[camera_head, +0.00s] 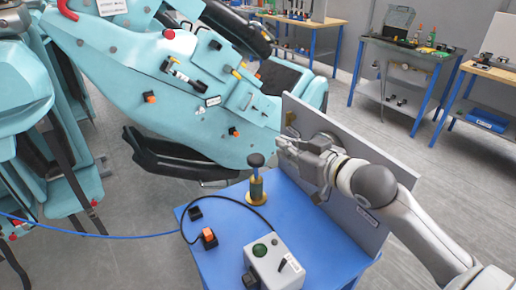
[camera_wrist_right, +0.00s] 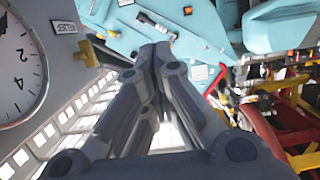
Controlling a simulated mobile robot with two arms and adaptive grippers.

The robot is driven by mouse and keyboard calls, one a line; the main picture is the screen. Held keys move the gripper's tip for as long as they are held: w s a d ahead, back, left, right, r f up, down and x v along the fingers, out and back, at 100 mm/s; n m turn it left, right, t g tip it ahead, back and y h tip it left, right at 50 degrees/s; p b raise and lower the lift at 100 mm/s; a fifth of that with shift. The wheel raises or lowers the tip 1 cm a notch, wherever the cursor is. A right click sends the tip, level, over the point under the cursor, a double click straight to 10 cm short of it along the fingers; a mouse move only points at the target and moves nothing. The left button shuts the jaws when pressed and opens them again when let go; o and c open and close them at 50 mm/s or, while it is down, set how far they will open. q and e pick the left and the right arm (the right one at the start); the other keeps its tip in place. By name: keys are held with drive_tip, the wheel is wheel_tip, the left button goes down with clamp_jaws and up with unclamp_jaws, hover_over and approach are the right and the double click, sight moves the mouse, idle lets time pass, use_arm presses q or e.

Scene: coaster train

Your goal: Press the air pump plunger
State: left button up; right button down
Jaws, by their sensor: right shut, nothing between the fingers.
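The air pump (camera_head: 257,190) stands upright on the blue table. It has a round yellow base, a dark green body and a dark round plunger knob (camera_head: 256,160) on top. My right gripper (camera_head: 281,145) is shut and empty. In the head view its fingertips appear just to the right of and slightly above the knob; I cannot tell whether they touch it. In the right wrist view the shut fingers (camera_wrist_right: 155,52) fill the middle, and the pump cannot be made out there. My left gripper is not in view.
A grey upright panel (camera_head: 350,195) stands on the blue table (camera_head: 228,240), behind my right arm. A grey control box (camera_head: 275,265) with a green button and a small orange switch (camera_head: 209,236) sit in front. A turquoise coaster car (camera_head: 150,80) is behind. A dial (camera_wrist_right: 20,70) shows in the wrist view.

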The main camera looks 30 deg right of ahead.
drive_tip(key=p, duration=0.3)
hover_over(260, 161)
wheel_tip(260, 161, down, 2)
drive_tip(key=shift+f, duration=0.15)
wheel_tip(260, 161, down, 3)
drive_tip(key=shift+r, duration=0.1)
drive_tip(key=shift+s+f, duration=0.1)
drive_tip(key=shift+f, duration=0.6)
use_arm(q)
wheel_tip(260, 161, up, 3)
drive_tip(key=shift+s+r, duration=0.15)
use_arm(e)
drive_tip(key=shift+f, duration=0.15)
